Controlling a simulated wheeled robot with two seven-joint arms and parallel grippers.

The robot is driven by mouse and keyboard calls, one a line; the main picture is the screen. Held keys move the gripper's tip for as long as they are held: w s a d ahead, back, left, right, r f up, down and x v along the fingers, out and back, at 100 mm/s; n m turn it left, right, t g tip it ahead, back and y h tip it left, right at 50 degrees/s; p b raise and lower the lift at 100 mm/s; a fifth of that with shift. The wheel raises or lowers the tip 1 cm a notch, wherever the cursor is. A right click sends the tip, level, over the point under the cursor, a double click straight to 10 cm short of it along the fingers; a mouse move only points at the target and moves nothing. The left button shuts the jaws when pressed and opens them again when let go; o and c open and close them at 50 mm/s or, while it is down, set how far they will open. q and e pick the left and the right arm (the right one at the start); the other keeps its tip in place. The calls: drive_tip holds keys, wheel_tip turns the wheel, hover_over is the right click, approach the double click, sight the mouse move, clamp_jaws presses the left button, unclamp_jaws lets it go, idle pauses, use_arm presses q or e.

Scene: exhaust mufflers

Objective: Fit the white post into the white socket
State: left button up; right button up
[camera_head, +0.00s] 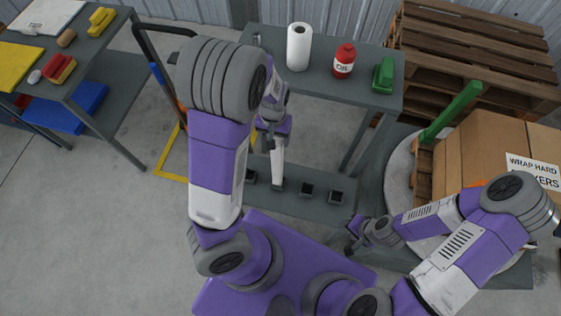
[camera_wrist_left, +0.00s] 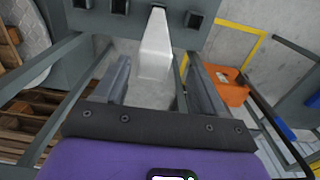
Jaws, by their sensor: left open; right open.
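The white post (camera_head: 278,165) stands upright over the lower shelf of the middle bench, its lower end in line with the row of sockets. The white post (camera_wrist_left: 156,45) also shows in the left wrist view, narrowing away from the camera. My left gripper (camera_head: 270,138) is open, and its fingers (camera_wrist_left: 160,88) lie either side of the post's near end with gaps. No separate white socket shows; the post's far end covers that spot, and I cannot tell how deep it sits. My right gripper (camera_head: 354,232) is open and empty, right of the shelf.
Dark square sockets (camera_head: 307,189) stand beside the post on the lower shelf (camera_head: 320,212). The bench top (camera_head: 370,97) above carries a paper roll (camera_head: 299,46), a red oil bottle (camera_head: 344,60) and a green object (camera_head: 383,75). Cardboard boxes (camera_head: 490,150) stand on the right.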

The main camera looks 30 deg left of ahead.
use_arm(q)
wheel_tip(320, 180, down, 3)
drive_tip(key=shift+s+d+r+b, duration=0.1)
drive_tip(key=shift+s+d+b, duration=0.05)
drive_tip(key=shift+b, duration=0.3)
drive_tip(key=f, duration=0.1)
drive_tip(key=f+b, duration=0.1)
drive_tip(key=f, duration=0.2)
drive_tip(key=shift+d+f+b, duration=0.15)
drive_tip(key=shift+d+b, duration=0.1)
drive_tip(key=shift+b, duration=0.1)
drive_tip(key=shift+c, duration=0.7)
clamp_jaws()
